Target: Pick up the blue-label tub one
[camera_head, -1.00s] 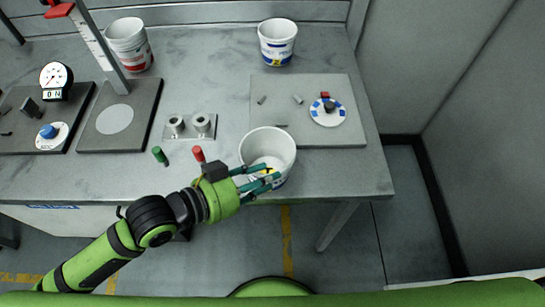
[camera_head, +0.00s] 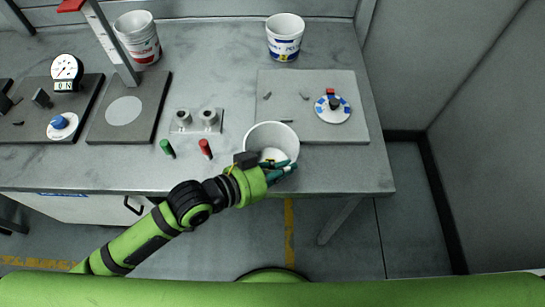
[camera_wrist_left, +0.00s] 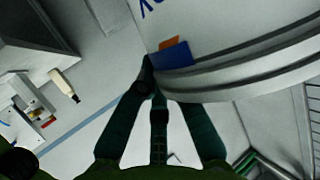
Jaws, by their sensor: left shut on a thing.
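A white open tub (camera_head: 258,138) is at the front edge of the bench, in front of the grey board. In the left wrist view the tub (camera_wrist_left: 240,25) fills the upper right and shows blue lettering and a blue and orange patch. My left gripper (camera_head: 284,170) is shut on this tub at its near side, and its dark green fingers (camera_wrist_left: 155,85) reach to the tub wall. The fingers hide part of the tub's near side. I cannot tell whether its base touches the bench. A second blue-label tub (camera_head: 285,37) stands at the back. My right gripper is not in view.
A red-label tub (camera_head: 138,38) stands at the back left. A grey board (camera_head: 300,125) with a white-and-blue disc (camera_head: 333,109) lies behind the held tub. A green peg (camera_head: 167,148), a red peg (camera_head: 205,149) and a metal block (camera_head: 196,122) are to its left. A dial gauge (camera_head: 67,69) stands far left.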

